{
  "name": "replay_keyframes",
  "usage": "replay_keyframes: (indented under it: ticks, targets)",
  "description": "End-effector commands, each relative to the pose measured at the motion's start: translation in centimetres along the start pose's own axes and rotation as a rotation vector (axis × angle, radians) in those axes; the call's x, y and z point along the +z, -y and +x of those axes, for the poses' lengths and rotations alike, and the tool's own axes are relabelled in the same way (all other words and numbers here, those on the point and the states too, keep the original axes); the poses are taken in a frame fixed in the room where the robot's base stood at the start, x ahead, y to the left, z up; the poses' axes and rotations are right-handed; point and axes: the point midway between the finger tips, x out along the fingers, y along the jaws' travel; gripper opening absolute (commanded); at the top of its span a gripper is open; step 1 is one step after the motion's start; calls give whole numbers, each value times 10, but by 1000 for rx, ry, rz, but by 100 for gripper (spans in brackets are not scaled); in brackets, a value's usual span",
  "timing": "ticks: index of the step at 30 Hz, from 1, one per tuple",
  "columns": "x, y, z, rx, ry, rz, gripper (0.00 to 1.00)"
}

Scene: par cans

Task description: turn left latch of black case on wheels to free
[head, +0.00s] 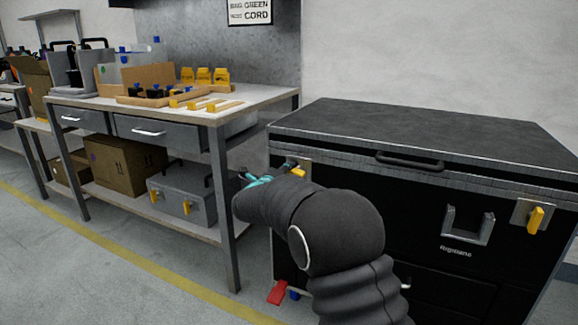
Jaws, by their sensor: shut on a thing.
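The black case on wheels (345,215) stands on the right with its lid down. Its left latch, a yellow handle (299,174) on a pale metal plate, is mostly hidden behind my arm. My gripper (290,165) is at that latch and shut on it; its fingertips are small and partly covered by my wrist. The exact turn of the left latch cannot be told. The right latch (536,219) is a yellow handle on a metal plate, nearly upright and slightly tilted.
A metal workbench (268,98) with yellow and blue items stands left of the case. A grey case (183,192) and cardboard boxes (122,165) sit on its lower shelf. A red pedal (278,292) shows at the case's bottom left. Floor at front left is clear.

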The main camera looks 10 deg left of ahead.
Motion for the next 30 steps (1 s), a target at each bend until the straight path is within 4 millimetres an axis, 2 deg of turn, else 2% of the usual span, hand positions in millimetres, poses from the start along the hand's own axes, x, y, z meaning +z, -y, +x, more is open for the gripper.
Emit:
replay_keyframes:
  ticks: [12, 28, 29, 30]
  targets:
    - [1, -2, 0, -1, 3, -175, 0]
    - [1, -4, 0, -1, 4, -197, 0]
    - [1, -4, 0, -1, 4, -197, 21]
    - [1, -4, 0, -1, 3, -196, 31]
